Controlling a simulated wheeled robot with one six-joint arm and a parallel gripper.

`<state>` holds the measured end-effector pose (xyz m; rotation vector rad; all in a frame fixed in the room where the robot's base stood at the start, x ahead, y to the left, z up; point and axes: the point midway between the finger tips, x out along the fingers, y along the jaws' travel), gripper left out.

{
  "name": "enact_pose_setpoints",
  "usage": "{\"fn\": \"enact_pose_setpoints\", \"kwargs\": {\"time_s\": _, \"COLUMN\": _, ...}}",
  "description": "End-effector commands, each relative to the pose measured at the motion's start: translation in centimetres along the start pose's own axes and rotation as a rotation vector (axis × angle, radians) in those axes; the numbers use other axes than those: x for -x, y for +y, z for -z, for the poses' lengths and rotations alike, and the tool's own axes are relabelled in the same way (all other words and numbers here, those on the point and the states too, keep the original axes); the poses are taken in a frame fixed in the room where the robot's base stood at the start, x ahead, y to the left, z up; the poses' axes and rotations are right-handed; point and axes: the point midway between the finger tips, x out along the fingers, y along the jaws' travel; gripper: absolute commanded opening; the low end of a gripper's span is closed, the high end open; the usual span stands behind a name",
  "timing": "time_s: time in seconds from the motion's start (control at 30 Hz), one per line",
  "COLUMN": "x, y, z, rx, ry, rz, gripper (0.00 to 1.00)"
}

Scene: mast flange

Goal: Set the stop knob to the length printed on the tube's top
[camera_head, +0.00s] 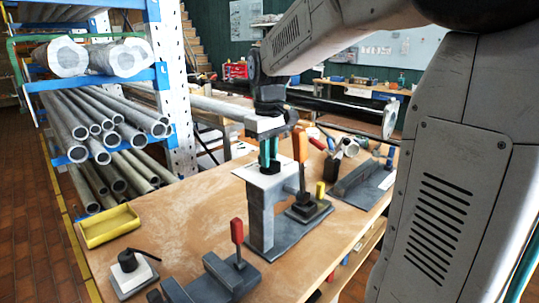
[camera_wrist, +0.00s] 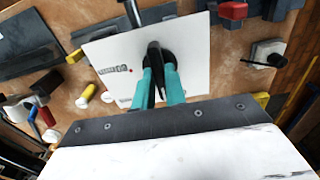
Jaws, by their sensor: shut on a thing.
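My gripper (camera_head: 268,158) points down over the white square plate (camera_head: 262,176) on top of a grey post (camera_head: 262,218). Its teal fingers are closed on a small black knob that stands on this plate. In the wrist view the fingers (camera_wrist: 163,85) meet at the black knob (camera_wrist: 154,52), near the middle of the plate (camera_wrist: 190,60). Small red and black print shows on the plate left of the knob, too small to read. The fingers hide part of the knob. I cannot tell which tube bears the printed length.
A toggle with an orange handle (camera_head: 300,146) stands close right of the post. A red-handled clamp (camera_head: 237,231) is in front. A yellow tray (camera_head: 108,226) and a small block with a black lever (camera_head: 133,268) lie left. Racked tubes (camera_head: 110,120) stand behind left.

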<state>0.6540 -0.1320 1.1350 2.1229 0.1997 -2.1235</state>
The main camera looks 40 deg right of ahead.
Motion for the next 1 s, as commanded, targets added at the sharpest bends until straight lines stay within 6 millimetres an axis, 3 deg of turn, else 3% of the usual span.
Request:
{"fn": "enact_pose_setpoints", "kwargs": {"time_s": 0.27, "x": 0.05, "y": 0.02, "z": 0.00, "rx": -0.095, "ry": 0.001, "rz": 0.000, "gripper": 0.00}}
{"fn": "enact_pose_setpoints", "kwargs": {"time_s": 1.0, "x": 0.09, "y": 0.02, "z": 0.01, "rx": -0.657, "ry": 0.001, "rz": 0.000, "gripper": 0.00}}
